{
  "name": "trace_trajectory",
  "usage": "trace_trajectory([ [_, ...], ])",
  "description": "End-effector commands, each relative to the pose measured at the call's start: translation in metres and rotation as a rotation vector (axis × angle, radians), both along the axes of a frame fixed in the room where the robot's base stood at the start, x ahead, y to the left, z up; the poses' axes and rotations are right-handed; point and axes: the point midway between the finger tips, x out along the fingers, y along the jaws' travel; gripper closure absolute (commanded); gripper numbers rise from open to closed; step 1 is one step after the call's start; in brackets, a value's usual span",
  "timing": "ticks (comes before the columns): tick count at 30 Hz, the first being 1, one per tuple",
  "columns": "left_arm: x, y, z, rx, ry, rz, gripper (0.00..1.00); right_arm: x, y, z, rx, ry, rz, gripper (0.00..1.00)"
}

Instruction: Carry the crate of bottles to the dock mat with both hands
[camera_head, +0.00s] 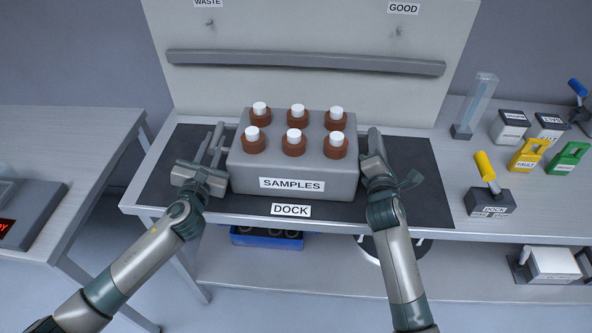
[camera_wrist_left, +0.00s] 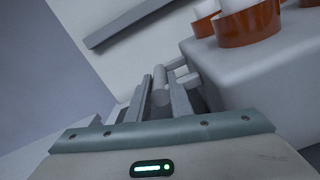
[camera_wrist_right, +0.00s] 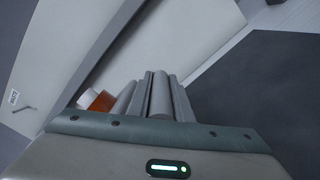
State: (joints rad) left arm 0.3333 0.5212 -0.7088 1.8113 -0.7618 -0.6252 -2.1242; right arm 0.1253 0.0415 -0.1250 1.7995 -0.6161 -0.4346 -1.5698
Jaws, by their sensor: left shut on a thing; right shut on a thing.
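The grey crate (camera_head: 240,181) labelled SAMPLES holds several brown bottles with white caps (camera_head: 294,136). It sits upright over the dark dock mat (camera_head: 420,205), which has a DOCK label at its front edge. I cannot tell a gap between crate and mat. My left gripper (camera_head: 213,148) is at the crate's left side, shut on its left handle bar (camera_wrist_left: 160,92). My right gripper (camera_head: 374,146) is at the right side, shut on the right handle, which shows as a bar in the right wrist view (camera_wrist_right: 159,98). The crate body (camera_wrist_left: 240,75) fills the right of the left wrist view.
A back panel (camera_head: 310,90) with a grey rail stands behind the mat. A blue bin (camera_head: 267,238) is on the lower shelf.

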Motion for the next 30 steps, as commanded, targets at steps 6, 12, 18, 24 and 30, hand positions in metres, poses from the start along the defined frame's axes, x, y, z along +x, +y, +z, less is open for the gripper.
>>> trace_trajectory([
  [6, 0.002, 0.001, -0.002, 0.000, -0.010, 0.001, 1.00, 0.001, 0.000, -0.002, -0.001, -0.012, 0.001, 1.00],
  [12, 0.000, 0.001, -0.007, 0.001, 0.000, 0.001, 0.62, 0.000, 0.000, -0.007, 0.000, 0.000, 0.000, 0.62],
  [18, 0.000, 0.000, -0.007, 0.000, 0.000, 0.000, 0.62, 0.000, 0.000, -0.007, 0.000, 0.000, 0.000, 0.62],
  [24, -0.010, 0.002, -0.007, 0.001, 0.001, 0.000, 0.62, 0.000, 0.000, -0.007, 0.000, 0.000, 0.000, 0.62],
  [30, -0.036, 0.005, -0.008, 0.002, 0.001, -0.001, 0.62, 0.000, 0.000, -0.007, 0.000, 0.000, 0.000, 0.62],
])
